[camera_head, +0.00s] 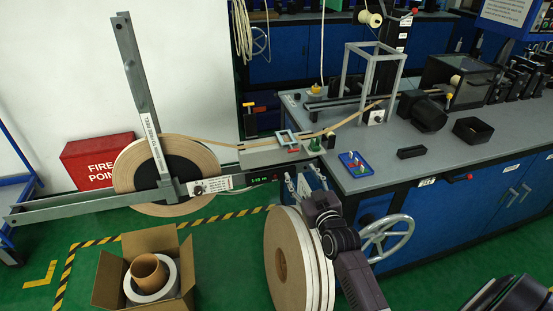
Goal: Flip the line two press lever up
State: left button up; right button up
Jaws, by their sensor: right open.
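My right gripper (305,180) reaches up from the bottom centre, its pale fingers apart and empty, just in front of the grey table's left end. My left gripper is not in view. I cannot tell for sure which part is the line two press lever. A small black stand with a yellow-orange top handle (251,105) stands behind the tape feed, apart from the gripper. Several black machines (512,80) stand at the back right.
A large tape reel (130,172) hangs on a grey frame at left, its tape running right. Upright reels (283,262) and a handwheel (384,238) crowd my right arm. An open carton (115,272) stands on the floor. A blue tray (355,163) lies on the table.

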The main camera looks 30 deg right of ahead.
aim_at(294, 151)
jog(key=shift+t, duration=0.4)
jog(key=w+r, duration=0.1)
jog(key=w, duration=0.1)
jog(key=w+d+r, duration=0.1)
jog(key=w, duration=0.1)
jog(key=w+r, duration=0.1)
jog(key=w, duration=0.1)
jog(key=shift+w+d+r, duration=0.2)
jog(key=shift+w+d, duration=0.1)
jog(key=shift+d, duration=0.05)
jog(key=shift+w+d+f, duration=0.1)
jog(key=shift+w+d, duration=0.05)
jog(key=shift+w, duration=0.55)
jog(key=shift+c, duration=0.4)
grip_shut()
